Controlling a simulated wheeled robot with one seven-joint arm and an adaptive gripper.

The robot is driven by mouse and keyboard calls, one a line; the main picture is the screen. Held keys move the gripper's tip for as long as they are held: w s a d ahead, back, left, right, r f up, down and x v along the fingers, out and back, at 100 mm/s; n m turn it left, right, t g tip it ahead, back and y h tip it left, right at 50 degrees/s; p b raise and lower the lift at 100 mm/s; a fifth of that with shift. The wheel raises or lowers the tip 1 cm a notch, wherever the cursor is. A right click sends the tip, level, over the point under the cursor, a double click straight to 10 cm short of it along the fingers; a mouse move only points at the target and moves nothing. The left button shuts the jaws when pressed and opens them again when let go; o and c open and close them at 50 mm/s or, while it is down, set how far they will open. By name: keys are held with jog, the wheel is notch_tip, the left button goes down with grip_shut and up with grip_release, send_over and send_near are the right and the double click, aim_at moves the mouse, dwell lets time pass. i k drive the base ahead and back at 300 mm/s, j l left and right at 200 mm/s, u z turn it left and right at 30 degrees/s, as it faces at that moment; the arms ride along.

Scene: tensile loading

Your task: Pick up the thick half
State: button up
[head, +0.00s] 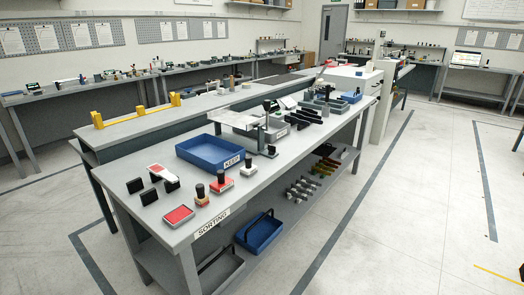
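I cannot pick out the thick half with certainty; the objects are small at this distance. A flat white piece with a red mark (161,172) lies on the near left part of the sorting table (120,205), among small black upright blocks (149,196). A blue tray (190,157) labelled KEEP sits behind and right of it and looks empty. Several dark slender pieces (303,115) lie farther back on the same table; their shapes are unclear. My gripper does not show in this view.
A red pad (178,214) and black-handled stamps (221,182) stand along the front edge. A bench instrument (268,122) stands behind the tray. The lower shelf holds a blue carrier (260,231) and metal parts (303,187). The floor (420,200) at right is open.

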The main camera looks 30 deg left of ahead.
aim_at(157, 169)
jog(key=u, duration=1.75)
jog(key=i+l+u, duration=0.35)
jog(key=i+l, duration=0.45)
jog(key=i+l+u, duration=0.35)
jog(key=i+l, duration=0.6)
